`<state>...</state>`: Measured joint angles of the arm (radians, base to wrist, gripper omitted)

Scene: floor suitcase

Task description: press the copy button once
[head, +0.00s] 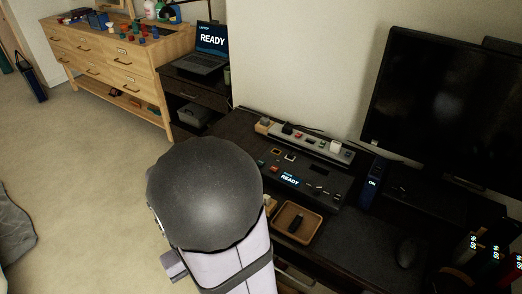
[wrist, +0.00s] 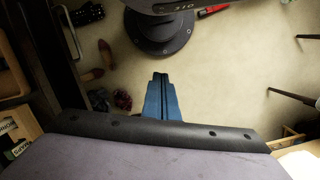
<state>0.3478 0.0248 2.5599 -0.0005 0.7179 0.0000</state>
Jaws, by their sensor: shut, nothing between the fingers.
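A dark control panel (head: 318,176) lies on the black desk in the head view, with a small lit screen (head: 290,181) reading READY. Several small coloured buttons (head: 275,151) sit on its left part. Their labels are too small to read, so I cannot tell which is the copy button. My gripper (wrist: 160,76) shows in the wrist view as two blue fingers closed together, with nothing between them, above the floor. In the head view my own arm's large dark joint blocks part of the desk's left side, and the gripper does not show there. The panel is not clearly visible in the wrist view.
A power strip (head: 310,141) lies behind the panel. A wooden tray (head: 316,227) with a dark item is in front. A phone-like device (head: 371,184) reading ON, a monitor (head: 445,110) and a mouse (head: 407,250) are to the right. A laptop (head: 210,46) stands further back.

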